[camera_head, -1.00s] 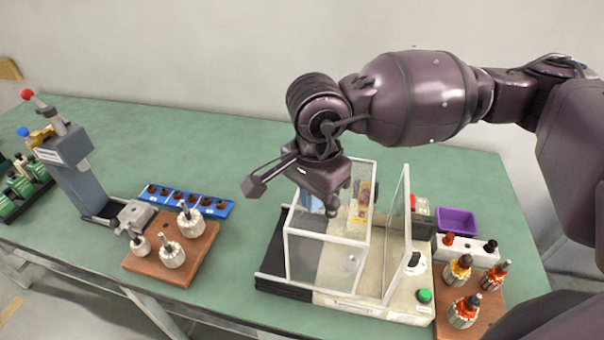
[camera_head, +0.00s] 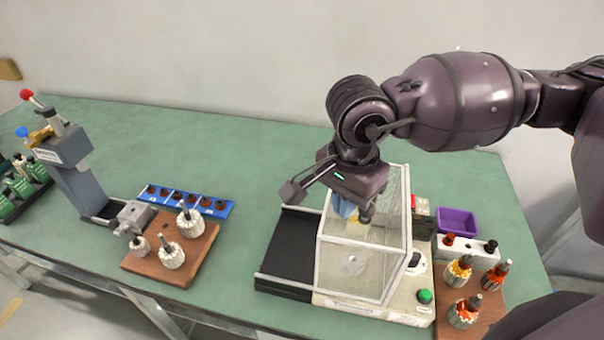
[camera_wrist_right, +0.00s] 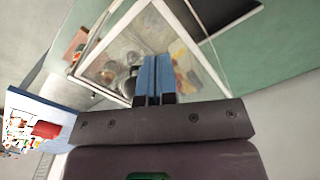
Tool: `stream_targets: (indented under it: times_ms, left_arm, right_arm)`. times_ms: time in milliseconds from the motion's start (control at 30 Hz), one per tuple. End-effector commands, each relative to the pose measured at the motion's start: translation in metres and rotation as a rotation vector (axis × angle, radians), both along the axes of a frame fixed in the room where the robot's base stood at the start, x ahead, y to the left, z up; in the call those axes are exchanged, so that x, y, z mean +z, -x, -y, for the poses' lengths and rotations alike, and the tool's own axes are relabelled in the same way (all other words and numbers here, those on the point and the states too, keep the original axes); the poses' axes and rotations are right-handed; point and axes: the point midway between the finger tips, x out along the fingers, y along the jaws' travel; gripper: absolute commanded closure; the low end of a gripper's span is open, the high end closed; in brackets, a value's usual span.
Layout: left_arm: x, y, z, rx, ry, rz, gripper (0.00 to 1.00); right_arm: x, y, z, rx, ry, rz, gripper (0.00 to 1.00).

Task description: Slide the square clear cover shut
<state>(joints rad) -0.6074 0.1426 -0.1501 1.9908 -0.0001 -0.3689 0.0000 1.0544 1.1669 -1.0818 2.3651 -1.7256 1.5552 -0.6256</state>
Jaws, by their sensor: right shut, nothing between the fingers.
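The square clear cover (camera_head: 330,262) is a white-framed transparent box on the winding machine's base (camera_head: 350,307). It stands at the right of the dark rail bed (camera_head: 288,252), over the pale part of the base and up against the clear right-hand panel (camera_head: 399,240). Whether a narrow gap is left there I cannot tell. My right gripper (camera_head: 346,209) points down at the cover's far left part, its blue fingers shut and empty. In the right wrist view, the fingers (camera_wrist_right: 155,76) overlap the cover's frame (camera_wrist_right: 115,38); contact is unclear. My left gripper is out of view.
A green button (camera_head: 424,296) is on the base's front right. A wooden block with orange-wound armatures (camera_head: 463,312) and a purple tray (camera_head: 456,221) stand to the right. Left are another wooden block (camera_head: 180,262), a blue strip (camera_head: 222,209) and a grey press (camera_head: 70,175).

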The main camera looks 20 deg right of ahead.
Motion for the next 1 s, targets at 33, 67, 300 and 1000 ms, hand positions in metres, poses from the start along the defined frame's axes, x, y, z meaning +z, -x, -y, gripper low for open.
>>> stream_targets:
  times_ms: [33, 67, 300, 1000]
  left_arm:
    - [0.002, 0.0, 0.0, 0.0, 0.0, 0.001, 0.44]
    - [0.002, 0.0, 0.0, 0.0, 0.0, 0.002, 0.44]
    - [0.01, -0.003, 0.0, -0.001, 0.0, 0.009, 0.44]
    - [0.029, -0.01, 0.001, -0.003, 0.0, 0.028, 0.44]
  right_arm:
    - [0.003, 0.0, 0.0, 0.0, -0.001, 0.002, 1.0]
    - [0.005, -0.001, -0.001, 0.0, -0.001, 0.002, 1.0]
    - [0.021, -0.002, -0.002, 0.0, 0.0, 0.003, 1.0]
    - [0.063, -0.007, -0.011, 0.001, -0.002, 0.004, 1.0]
